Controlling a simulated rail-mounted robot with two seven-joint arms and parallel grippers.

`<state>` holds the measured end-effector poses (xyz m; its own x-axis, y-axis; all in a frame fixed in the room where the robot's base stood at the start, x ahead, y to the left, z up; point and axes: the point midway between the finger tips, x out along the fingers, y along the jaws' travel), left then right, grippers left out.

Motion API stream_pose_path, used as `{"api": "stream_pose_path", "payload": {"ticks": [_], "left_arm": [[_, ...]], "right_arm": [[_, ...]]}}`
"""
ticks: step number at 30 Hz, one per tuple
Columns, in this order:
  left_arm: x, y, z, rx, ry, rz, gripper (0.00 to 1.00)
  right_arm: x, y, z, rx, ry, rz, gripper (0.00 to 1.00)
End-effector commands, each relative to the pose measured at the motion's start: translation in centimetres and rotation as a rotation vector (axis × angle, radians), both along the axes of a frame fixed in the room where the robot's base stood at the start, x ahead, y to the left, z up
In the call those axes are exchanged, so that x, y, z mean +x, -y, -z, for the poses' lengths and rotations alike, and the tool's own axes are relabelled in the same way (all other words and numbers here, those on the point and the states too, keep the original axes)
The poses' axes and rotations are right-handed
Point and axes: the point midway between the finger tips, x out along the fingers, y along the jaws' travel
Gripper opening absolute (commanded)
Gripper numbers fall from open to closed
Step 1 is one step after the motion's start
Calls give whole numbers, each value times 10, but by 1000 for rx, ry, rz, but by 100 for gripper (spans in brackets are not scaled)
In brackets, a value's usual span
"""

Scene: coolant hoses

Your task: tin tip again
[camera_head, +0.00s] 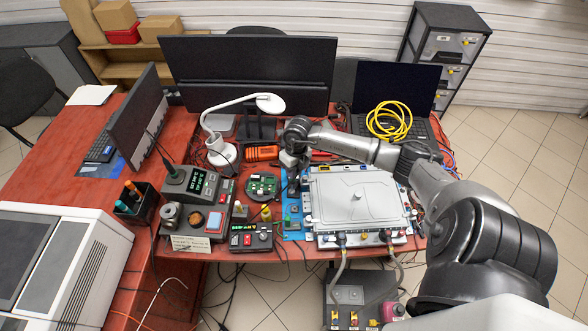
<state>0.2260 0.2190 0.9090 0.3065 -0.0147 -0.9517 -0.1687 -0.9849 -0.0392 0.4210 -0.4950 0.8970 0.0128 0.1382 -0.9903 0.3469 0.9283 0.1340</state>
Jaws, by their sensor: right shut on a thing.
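My right gripper (292,188) points down over the blue mat (293,232), just left of the large grey lidded unit. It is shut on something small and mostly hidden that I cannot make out. No soldering tip shows clearly. A soldering station (190,184) with a green display stands to the left. In front of it are a round metal pot (171,214) and a tray with a blue-grey pad (215,222). My left gripper is out of view.
A green circuit board (263,186) lies between the stations and the gripper. The grey lidded unit (358,198) with connectors fills the right of the bench. A white lamp (222,152), monitors (250,75) and a laptop with a yellow coil (390,121) stand behind. Cables cross the bench.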

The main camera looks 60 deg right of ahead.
Motion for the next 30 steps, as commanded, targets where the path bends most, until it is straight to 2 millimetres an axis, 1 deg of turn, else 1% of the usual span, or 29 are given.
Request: {"api": "stream_pose_path", "payload": {"ticks": [11,30], "left_arm": [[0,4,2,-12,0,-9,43],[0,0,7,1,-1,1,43]], "right_arm": [[0,0,4,0,0,0,0],[0,0,10,0,0,0,0]]}}
